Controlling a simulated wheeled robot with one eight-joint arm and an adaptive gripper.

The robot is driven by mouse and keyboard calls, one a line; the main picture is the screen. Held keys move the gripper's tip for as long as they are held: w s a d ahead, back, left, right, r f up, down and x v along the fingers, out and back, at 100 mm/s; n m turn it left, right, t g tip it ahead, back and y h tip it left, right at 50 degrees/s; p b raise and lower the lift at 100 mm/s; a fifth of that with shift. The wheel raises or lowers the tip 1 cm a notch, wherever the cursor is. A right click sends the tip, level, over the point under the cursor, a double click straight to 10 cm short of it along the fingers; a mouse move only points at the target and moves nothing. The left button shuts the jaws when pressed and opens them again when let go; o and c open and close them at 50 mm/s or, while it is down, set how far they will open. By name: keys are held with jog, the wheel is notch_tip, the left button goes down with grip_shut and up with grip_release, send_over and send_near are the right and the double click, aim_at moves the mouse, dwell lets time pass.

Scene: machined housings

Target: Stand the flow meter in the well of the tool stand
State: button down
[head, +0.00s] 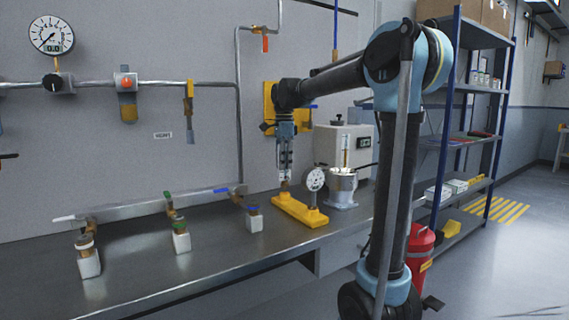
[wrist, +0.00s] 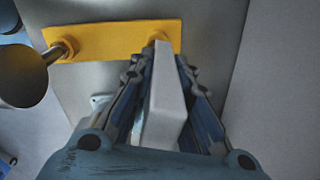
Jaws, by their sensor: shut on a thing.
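My gripper (head: 285,168) points straight down over the left end of the yellow tool stand (head: 303,213). It is shut on the flow meter (head: 285,158), a slim pale block held upright. In the wrist view my gripper's fingers (wrist: 160,68) flank the flow meter (wrist: 167,105), whose far end reaches the right-hand well of the stand (wrist: 110,40). A brass-coloured fitting shows at that lower end. I cannot tell whether the end is in the well or just above it.
Several small valve blocks (head: 181,238) stand to the left on the metal bench (head: 215,262). The bench front is clear. The pipe wall is close behind.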

jog(key=shift+f, duration=1.35)
jog(key=c, duration=1.4)
grip_release()
notch_tip(320, 180, up, 12)
jog(key=shift+w+f, duration=0.1)
